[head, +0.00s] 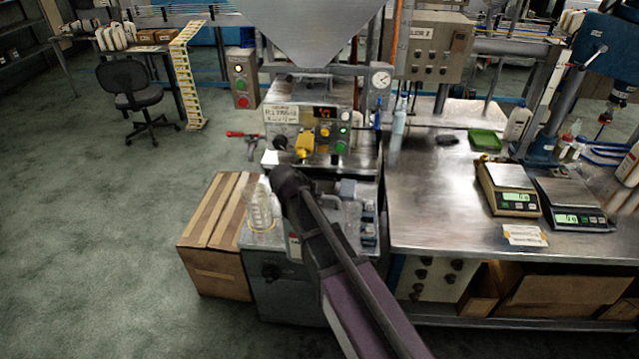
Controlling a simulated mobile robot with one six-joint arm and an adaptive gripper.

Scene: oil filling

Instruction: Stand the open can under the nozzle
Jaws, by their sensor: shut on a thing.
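In the head view my arm reaches from the bottom right over the filling machine (338,152). My gripper (290,182) is at its dark far end, in front of the machine's panel; its fingers are mostly hidden behind my arm. It is shut on what seems to be the can (294,247), a pale piece of which shows just left of my arm. The can's opening cannot be made out. The nozzle is hidden or too small to tell; the large grey hopper (310,28) hangs above the panel.
At right, a steel bench (435,215) holds two scales (510,190) and bottles. Open floor lies at left.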

